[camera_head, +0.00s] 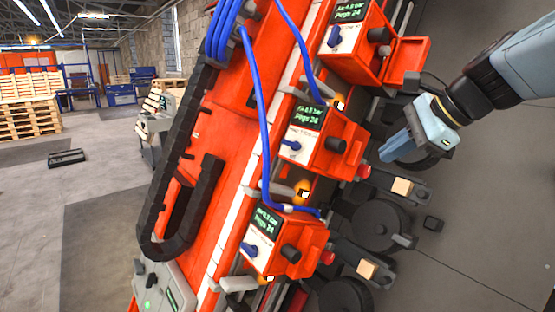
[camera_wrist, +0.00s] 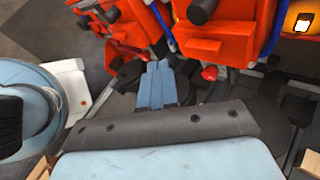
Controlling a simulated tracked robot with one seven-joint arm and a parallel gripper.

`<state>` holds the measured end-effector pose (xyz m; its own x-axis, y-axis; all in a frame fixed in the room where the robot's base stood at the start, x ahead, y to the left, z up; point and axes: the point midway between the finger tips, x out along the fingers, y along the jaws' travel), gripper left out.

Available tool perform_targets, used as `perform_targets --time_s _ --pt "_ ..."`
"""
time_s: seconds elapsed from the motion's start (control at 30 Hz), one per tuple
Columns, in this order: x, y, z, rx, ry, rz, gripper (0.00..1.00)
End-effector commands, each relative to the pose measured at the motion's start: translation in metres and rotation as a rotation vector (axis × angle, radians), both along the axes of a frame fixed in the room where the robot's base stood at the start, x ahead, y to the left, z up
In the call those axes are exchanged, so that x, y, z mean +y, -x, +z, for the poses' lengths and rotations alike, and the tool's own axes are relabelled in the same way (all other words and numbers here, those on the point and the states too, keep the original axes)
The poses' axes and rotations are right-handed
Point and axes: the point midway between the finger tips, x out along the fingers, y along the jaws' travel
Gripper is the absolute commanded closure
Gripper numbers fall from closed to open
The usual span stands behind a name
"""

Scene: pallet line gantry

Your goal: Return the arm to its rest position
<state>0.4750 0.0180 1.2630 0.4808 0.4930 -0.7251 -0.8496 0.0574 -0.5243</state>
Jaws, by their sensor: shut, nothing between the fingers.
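My gripper (camera_head: 396,146) is at the right in the head view, at the end of my light-blue and black arm. Its blue fingers are together and hold nothing. It is in front of the orange gantry (camera_head: 222,130), to the right of the middle control box (camera_head: 317,140). In the wrist view the shut fingers (camera_wrist: 157,84) point up the picture toward the orange boxes (camera_wrist: 238,32). I cannot tell the exact gap between the fingertips and the machine.
Several orange control boxes with green displays, black knobs and blue hoses line the gantry. Dark round parts (camera_head: 380,225) and arms with wooden blocks (camera_head: 402,187) lie below my gripper. Grey floor is open at the right. Pallets (camera_head: 30,118) stand far left.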

Motion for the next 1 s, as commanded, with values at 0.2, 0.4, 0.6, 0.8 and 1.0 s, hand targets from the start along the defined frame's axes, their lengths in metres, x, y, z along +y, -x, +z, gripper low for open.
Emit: perform_targets --time_s 0.2,0.4,0.6,0.8,1.0 --pt "0.004 0.051 -0.053 -0.166 0.551 0.505 1.00" --pt "-0.009 0.076 -0.079 -0.292 0.953 0.935 1.00" --pt "-0.016 0.084 -0.087 -0.347 1.137 1.145 1.00" --pt "-0.018 0.084 -0.088 -0.350 1.157 1.169 1.00" --pt "-0.017 0.083 -0.087 -0.344 1.138 1.148 1.00"
